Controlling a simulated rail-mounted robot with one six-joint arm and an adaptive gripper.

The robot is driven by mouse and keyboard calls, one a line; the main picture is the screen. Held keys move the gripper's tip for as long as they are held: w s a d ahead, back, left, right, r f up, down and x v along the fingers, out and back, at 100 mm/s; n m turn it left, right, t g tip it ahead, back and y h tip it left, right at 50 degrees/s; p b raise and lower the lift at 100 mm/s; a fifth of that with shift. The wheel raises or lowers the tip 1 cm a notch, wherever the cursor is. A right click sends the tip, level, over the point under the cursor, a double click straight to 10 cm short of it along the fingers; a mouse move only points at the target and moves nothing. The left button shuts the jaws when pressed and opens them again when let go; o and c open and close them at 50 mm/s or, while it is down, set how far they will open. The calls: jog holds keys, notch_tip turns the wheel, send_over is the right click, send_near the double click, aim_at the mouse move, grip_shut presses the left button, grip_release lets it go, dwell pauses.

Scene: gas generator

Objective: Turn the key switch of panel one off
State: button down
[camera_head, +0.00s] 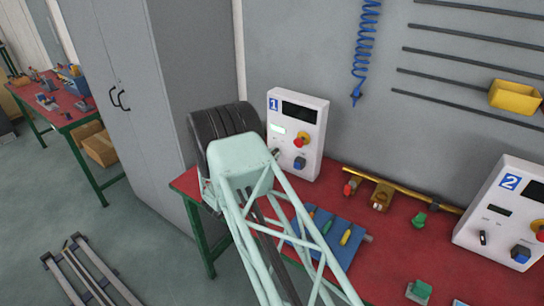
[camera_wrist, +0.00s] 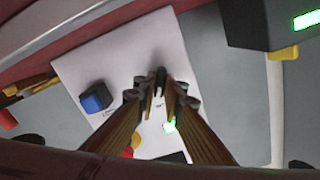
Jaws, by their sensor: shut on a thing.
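Panel one (camera_head: 300,110) is a white box with a blue "1" label, standing at the back of the red table against the grey wall. In the wrist view panel one (camera_wrist: 190,55) appears turned over, with its blue knob (camera_wrist: 95,98) to the left and the red and yellow button (camera_wrist: 130,146) below. My gripper (camera_wrist: 159,92) reaches the panel's face with its fingers shut on the small dark key switch (camera_wrist: 158,78). The fingers cover most of the key switch, and its angle is hard to tell. In the head view my arm hides the gripper.
Panel two (camera_head: 505,215) stands to the right on the red table (camera_head: 400,255). A brass pipe with valves (camera_head: 382,195) and a blue mat with tools (camera_head: 330,235) lie between. A grey cabinet (camera_head: 120,60) stands on the left. A dark box with a green display (camera_wrist: 270,22) shows in the wrist view.

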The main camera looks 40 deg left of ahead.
jog(key=shift+n, duration=0.4)
jog(key=n+b, duration=0.2)
jog(key=n, duration=0.9)
jog(key=shift+a+b, duration=0.1)
jog(key=shift+b, duration=0.3)
dwell(0.3)
jog(key=c, duration=2.7)
grip_release()
jog(key=shift+s, duration=0.2)
jog(key=shift+s+d, duration=0.2)
jog(key=shift+s, duration=1.75)
jog(key=shift+s+d, duration=0.2)
jog(key=shift+s, duration=1.7)
jog(key=shift+s+d, duration=0.2)
jog(key=shift+s, duration=1.75)
